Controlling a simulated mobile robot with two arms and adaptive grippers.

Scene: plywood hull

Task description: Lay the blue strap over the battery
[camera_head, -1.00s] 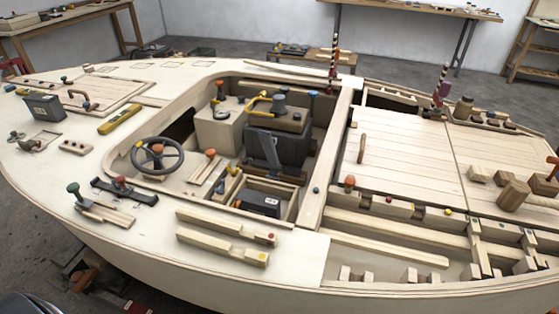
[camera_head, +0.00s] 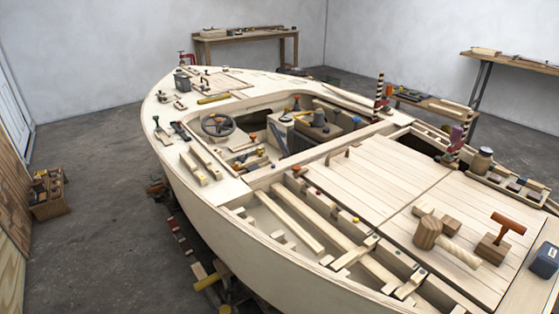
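No gripper shows in the head view. The boat's cockpit (camera_head: 262,112) lies at the upper middle, beyond the front side deck. A dark slanted piece, bluish in tone, stands in it beside a pale box (camera_head: 280,131); I cannot tell whether it is a strap. The small compartment on the near side of the cockpit is mostly hidden by its edge, and no battery can be made out there. A dark blue box (camera_head: 545,261) sits at the right edge on the deck; I cannot tell what it is.
A wooden mallet (camera_head: 428,233) and wooden blocks (camera_head: 493,250) lie on the planked deck.

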